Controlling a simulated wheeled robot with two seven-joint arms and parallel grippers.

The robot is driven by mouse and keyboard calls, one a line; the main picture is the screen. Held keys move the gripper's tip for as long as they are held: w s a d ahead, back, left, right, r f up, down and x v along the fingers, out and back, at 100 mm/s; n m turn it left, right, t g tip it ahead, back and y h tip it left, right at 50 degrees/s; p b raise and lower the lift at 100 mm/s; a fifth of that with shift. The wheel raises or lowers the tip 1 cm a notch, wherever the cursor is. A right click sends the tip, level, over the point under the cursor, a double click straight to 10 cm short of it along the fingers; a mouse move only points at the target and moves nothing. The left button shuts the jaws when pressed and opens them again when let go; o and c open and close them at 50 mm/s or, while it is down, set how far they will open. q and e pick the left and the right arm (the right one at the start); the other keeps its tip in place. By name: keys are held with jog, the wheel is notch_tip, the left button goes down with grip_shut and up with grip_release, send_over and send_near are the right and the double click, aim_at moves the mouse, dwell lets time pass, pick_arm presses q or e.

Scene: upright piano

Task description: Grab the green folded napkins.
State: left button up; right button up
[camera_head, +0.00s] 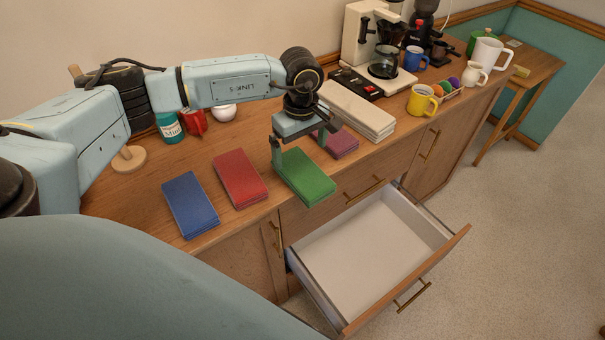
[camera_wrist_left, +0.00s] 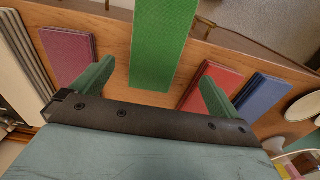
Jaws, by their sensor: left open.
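The green folded napkins (camera_head: 308,180) lie as a flat stack at the front of the wooden counter, their front end reaching past its edge. They also show in the left wrist view (camera_wrist_left: 162,40), running from the top edge to the middle. My left gripper (camera_head: 300,148) is open and points down over the back end of the green stack. In the left wrist view its fingers (camera_wrist_left: 156,72) stand on either side of the stack with visible gaps. Whether the fingertips reach down to stack height is unclear. My right gripper is not in view.
Red napkins (camera_head: 240,178) and blue napkins (camera_head: 190,205) lie to the left, purple napkins (camera_head: 342,145) to the right. A pale cloth stack (camera_head: 358,110) lies behind. An open, empty drawer (camera_head: 365,250) juts out below. A coffee maker (camera_head: 375,45) and yellow mug (camera_head: 422,101) stand right.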

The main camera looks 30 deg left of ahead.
aim_at(303, 171)
pick_arm(q)
jog(key=f, duration=0.7)
jog(key=shift+w+f+p, duration=0.25)
jog(key=shift+p, duration=0.1)
jog(key=c, duration=1)
